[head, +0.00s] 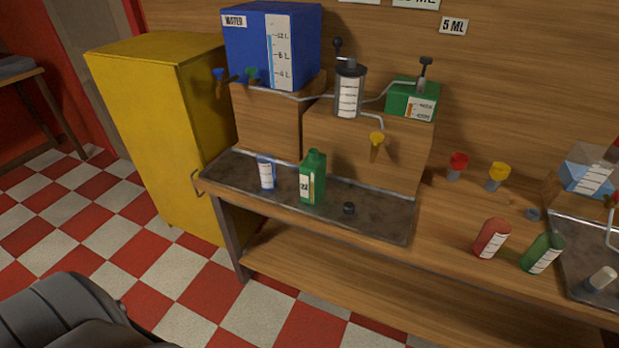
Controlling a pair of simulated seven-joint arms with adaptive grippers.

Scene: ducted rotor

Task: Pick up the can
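No item is plainly marked as the can. A green container (313,180) with a white label and a narrow neck stands upright in the sunken metal tray (380,218) on the bench. A smaller blue and white cylinder (266,174) stands upright to its left in the same tray. A small dark round cap (348,208) lies to its right. A dark grey rounded part, seemingly of my own arm, fills the bottom left corner. Neither gripper shows in the head view.
A blue water tank (272,45) and a dispenser (348,90) stand behind the tray. Red (490,238) and green (542,252) bottles stand at the right. A yellow cabinet (160,130) adjoins the bench's left end. Checkered floor is open in front.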

